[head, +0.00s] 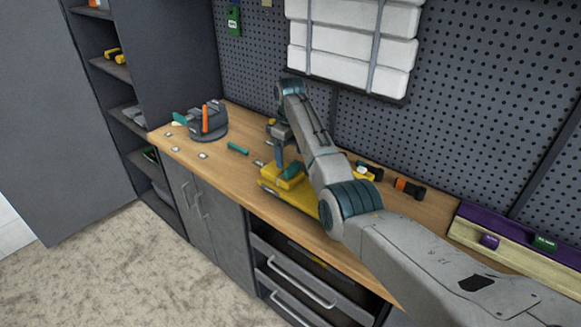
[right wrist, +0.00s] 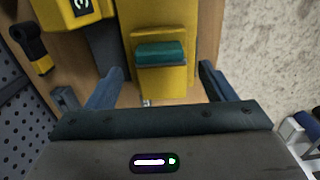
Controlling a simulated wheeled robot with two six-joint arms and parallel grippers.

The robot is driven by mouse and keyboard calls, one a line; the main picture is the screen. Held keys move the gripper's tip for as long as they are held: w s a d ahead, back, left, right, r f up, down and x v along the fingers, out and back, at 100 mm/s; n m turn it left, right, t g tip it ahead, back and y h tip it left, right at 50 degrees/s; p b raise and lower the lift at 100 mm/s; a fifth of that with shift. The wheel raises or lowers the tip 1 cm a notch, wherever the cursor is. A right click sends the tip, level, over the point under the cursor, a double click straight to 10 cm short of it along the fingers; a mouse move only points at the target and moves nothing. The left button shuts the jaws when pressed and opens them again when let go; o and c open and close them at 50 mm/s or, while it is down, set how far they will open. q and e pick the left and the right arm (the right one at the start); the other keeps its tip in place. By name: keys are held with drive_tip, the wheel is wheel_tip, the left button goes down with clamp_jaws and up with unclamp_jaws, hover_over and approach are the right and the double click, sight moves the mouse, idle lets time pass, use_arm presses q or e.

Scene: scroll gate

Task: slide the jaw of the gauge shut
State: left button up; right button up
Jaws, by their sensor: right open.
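The gauge is yellow and lies on the wooden workbench; its yellow body (head: 292,197) shows in the head view, partly hidden behind my right arm. A yellow block with a teal top (head: 291,170), which looks like its jaw, stands on it. In the right wrist view the yellow gauge body (right wrist: 157,14) runs away from me, with the teal-topped block (right wrist: 161,52) nearest. My right gripper (right wrist: 160,83) is open, one finger to each side of that block, with visible gaps. Its fingertips are only partly visible in the head view. My left gripper is not in view.
A dark round fixture with an orange part (head: 207,122) stands at the bench's left end. A small teal piece (head: 238,149) lies between. A black and orange cylinder (head: 409,188) lies right of my arm. The pegboard (head: 470,90) rises behind the bench.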

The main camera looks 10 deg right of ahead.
wheel_tip(320, 180, up, 6)
drive_tip(key=shift+f+b, duration=0.1)
drive_tip(key=shift+b, duration=0.6)
